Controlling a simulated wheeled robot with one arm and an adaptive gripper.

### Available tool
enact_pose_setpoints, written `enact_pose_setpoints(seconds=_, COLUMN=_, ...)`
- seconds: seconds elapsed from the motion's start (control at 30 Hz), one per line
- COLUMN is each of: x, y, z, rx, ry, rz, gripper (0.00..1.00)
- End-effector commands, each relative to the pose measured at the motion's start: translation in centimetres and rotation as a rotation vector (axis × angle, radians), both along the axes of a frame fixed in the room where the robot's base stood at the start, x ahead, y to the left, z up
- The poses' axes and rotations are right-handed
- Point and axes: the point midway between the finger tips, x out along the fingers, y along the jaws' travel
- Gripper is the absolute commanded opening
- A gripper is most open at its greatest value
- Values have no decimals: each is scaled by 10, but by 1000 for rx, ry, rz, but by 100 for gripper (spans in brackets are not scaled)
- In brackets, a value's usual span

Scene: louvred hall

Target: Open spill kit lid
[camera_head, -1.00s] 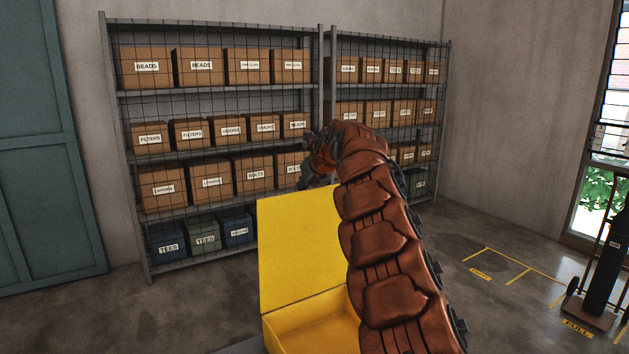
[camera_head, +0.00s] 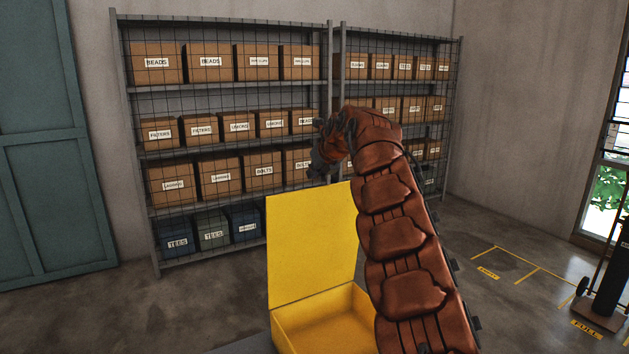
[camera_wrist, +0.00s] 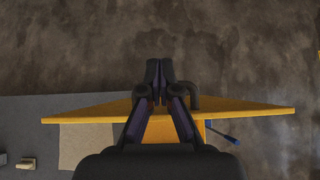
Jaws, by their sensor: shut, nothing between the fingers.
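The yellow spill kit box (camera_head: 326,325) stands low in the middle of the head view. Its lid (camera_head: 312,240) stands upright at the back, so the box is open, and the part of the inside that shows looks empty. In the wrist view the lid (camera_wrist: 255,109) is seen nearly edge-on below my gripper (camera_wrist: 156,98), with a dark handle (camera_wrist: 194,99) beside the fingers. The fingers are shut with nothing between them. In the head view my gripper (camera_head: 316,168) is just above the lid's top edge; my arm hides the box's right side.
Wire-fronted shelves (camera_head: 230,90) with labelled cartons stand behind. A grey surface (camera_wrist: 25,125) lies beside the box, with small tan pieces (camera_wrist: 25,164) on it. A hand truck (camera_head: 603,285) stands at the far right. The floor (camera_head: 480,245) between is clear.

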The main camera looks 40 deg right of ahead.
Motion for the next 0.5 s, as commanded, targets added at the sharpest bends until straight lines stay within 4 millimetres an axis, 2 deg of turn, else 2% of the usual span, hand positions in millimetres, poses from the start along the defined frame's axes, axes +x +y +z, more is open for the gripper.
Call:
enact_pose_setpoints(seconds=0.13, x=-1, y=6, z=20, rx=0, ry=-3, rz=8, gripper=0)
enact_pose_setpoints(seconds=0.5, x=-7, y=11, z=54, rx=1, ry=-3, rz=15, gripper=0)
